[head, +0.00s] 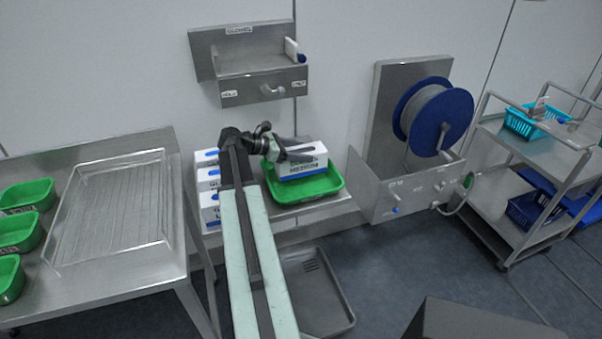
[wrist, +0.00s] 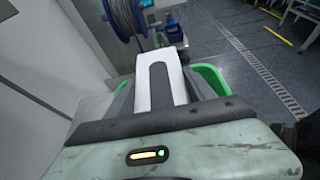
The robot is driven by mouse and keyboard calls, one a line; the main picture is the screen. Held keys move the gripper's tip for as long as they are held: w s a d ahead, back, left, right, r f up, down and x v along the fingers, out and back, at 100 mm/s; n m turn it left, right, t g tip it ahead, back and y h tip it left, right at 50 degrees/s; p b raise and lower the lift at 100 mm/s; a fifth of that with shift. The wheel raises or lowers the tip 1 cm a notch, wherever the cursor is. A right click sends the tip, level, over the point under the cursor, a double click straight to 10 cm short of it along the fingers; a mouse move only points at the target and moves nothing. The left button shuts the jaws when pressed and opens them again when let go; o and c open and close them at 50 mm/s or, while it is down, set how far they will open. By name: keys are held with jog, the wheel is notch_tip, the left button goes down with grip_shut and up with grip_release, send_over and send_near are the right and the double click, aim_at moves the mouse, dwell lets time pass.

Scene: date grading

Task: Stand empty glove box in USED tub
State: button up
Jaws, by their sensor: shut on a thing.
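My gripper (head: 296,150) is shut on the box from above. In the wrist view the white box (wrist: 177,83) lies between my gripper's fingers (wrist: 160,95), and the green tub's rim (wrist: 211,78) shows beside it. I cannot tell whether the box touches the tub floor. The tub's label is hidden.
Several glove boxes (head: 208,184) are stacked left of the tub. A steel glove dispenser (head: 262,75) hangs above, and a blue hose reel (head: 433,116) is at the right. A steel table (head: 110,262) with green tubs stands left. A grey tray (head: 318,290) lies below.

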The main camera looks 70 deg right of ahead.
jog(key=shift+f, duration=0.3)
notch_tip(320, 180, down, 4)
jog(key=b, duration=0.3)
jog(key=shift+b, duration=0.35)
jog(key=shift+r, duration=0.25)
jog(key=shift+f, duration=0.2)
jog(key=o, duration=1.4)
jog(key=shift+c, duration=0.2)
jog(key=shift+r, duration=0.1)
